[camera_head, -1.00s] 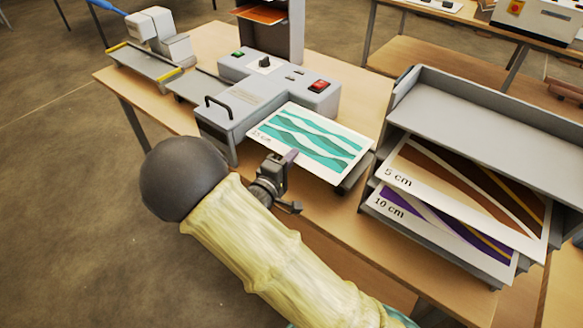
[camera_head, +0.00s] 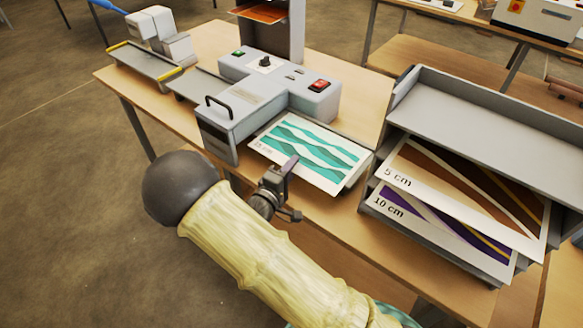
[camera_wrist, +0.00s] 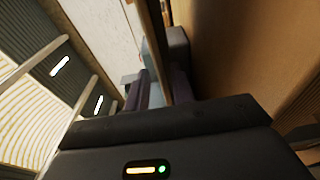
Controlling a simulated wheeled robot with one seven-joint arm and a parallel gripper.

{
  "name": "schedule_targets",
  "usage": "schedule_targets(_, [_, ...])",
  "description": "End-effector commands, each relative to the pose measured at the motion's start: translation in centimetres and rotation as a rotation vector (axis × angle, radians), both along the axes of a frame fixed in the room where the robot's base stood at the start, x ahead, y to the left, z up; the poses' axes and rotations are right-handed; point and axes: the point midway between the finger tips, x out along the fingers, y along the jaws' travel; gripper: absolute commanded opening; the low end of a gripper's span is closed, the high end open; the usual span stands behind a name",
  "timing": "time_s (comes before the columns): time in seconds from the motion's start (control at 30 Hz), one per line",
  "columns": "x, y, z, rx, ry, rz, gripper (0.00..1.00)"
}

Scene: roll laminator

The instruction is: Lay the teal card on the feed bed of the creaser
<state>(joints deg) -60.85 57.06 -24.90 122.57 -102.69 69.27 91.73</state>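The teal card (camera_head: 312,147), white with wavy teal bands, lies on the feed bed (camera_head: 352,183) of the grey creaser (camera_head: 262,92), its far edge close to the machine body. Its printed label at the left is partly legible. My gripper (camera_head: 290,166) is at the card's near edge, with one finger showing over that edge. In the wrist view my gripper's fingers (camera_wrist: 158,88) stand apart, with a pale teal strip between them. The lower finger's contact with the card is hidden.
A grey tray rack (camera_head: 480,112) stands close on the right, with a brown 5 cm card (camera_head: 465,185) and a purple 10 cm card (camera_head: 440,222). Another small machine (camera_head: 155,40) is at the far left. Bare tabletop (camera_head: 355,97) lies behind the creaser.

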Motion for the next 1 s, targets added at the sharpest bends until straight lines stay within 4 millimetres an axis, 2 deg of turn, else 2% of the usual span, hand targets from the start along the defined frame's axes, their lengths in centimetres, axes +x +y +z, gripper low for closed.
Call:
schedule_targets(0.17, [-0.1,0.1,0.0,0.0,0.0,0.001,0.24])
schedule_targets(0.33, [-1.3,0.9,-0.1,0.001,0.002,0.003,0.24])
schedule_targets(0.8, [-8.8,5.3,-0.2,0.001,0.001,0.004,0.24])
schedule_targets(1.0, [-10.3,6.1,0.0,0.001,-0.001,0.0,0.24])
